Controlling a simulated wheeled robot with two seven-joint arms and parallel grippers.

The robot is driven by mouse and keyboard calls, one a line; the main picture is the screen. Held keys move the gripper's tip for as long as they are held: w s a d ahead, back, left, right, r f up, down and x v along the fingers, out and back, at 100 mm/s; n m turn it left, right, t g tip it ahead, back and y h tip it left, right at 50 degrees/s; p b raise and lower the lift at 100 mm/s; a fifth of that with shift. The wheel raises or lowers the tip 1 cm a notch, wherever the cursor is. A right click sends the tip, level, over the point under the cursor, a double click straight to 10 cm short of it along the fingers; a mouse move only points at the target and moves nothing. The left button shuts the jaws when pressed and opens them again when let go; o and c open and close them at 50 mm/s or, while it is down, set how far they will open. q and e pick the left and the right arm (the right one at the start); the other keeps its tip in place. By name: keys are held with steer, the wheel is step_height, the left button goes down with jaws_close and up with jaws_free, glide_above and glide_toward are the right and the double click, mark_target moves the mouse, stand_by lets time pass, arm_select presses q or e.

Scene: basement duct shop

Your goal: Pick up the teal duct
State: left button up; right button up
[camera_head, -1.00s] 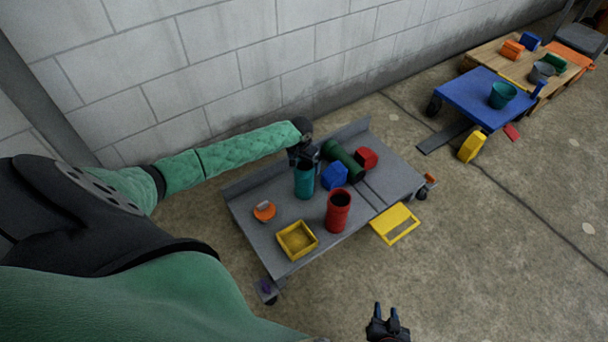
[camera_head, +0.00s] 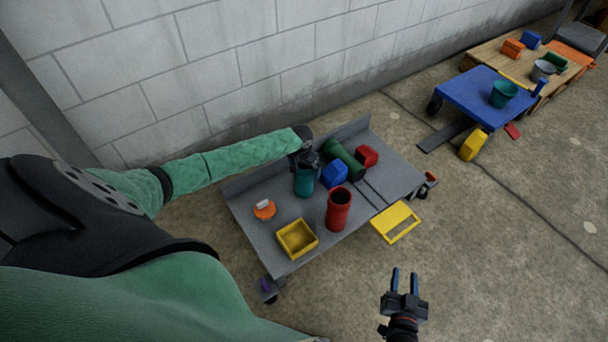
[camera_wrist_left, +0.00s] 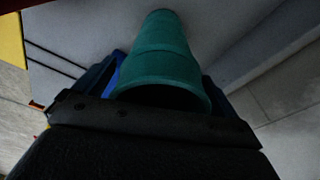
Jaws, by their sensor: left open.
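The teal duct (camera_head: 304,184) stands upright on the grey cart (camera_head: 270,235), near its back-left part. My left gripper (camera_head: 304,164) is over the top of the duct and hides its upper end. In the left wrist view the duct (camera_wrist_left: 162,60) lies between the two spread fingers, and the left gripper (camera_wrist_left: 158,88) is open around it. I cannot tell whether the fingers touch it. My right gripper (camera_head: 405,278) is open and empty over the floor, in front of the cart.
Close to the duct are a blue block (camera_head: 334,174) and a green cylinder (camera_head: 343,158). The cart also carries a red block (camera_head: 367,157), a red duct (camera_head: 338,212), a yellow box (camera_head: 297,240) and an orange item (camera_head: 264,210). A yellow frame (camera_head: 396,222) is at the cart's front-right edge.

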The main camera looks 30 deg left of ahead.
arm_select(q)
steer(key=c, duration=1.6)
steer(key=shift+r, duration=0.15)
